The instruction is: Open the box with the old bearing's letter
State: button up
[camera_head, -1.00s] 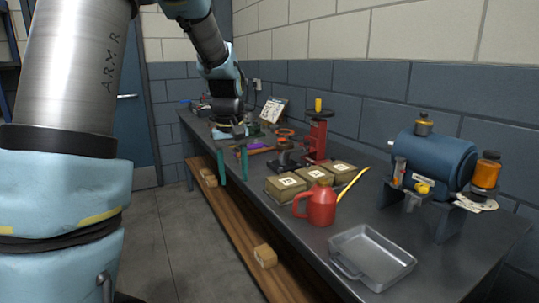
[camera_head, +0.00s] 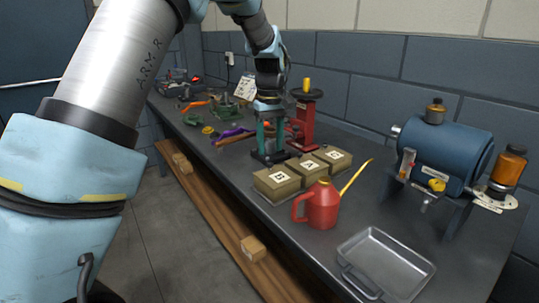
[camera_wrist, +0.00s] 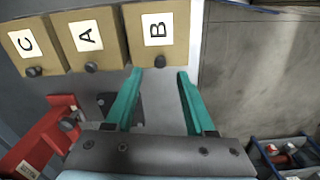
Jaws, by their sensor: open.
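Three tan boxes with white letter labels stand in a row on the bench: box B (camera_head: 277,181), box A (camera_head: 308,168) and box C (camera_head: 333,158). The wrist view shows box C (camera_wrist: 30,46), box A (camera_wrist: 88,38) and box B (camera_wrist: 162,32), each with a dark knob on the near side. All three look closed. My gripper (camera_wrist: 160,73) is open and empty. Its teal fingertips lie by the knob side of box B, with the knob (camera_wrist: 160,60) between and just ahead of them. In the head view my gripper (camera_head: 269,150) is behind the boxes. I cannot make out the old bearing or its letter.
A red oil can (camera_head: 319,206) and a metal tray (camera_head: 385,262) stand in front of the boxes. A red press (camera_head: 304,115) is behind them. A blue motor casing (camera_head: 445,150) stands to the right. A printed card (camera_head: 245,87) and tools lie farther back.

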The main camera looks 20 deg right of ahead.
aim_at(277, 173)
jog(key=shift+f+p, duration=0.35)
jog(key=shift+f, duration=1.9)
grip_shut()
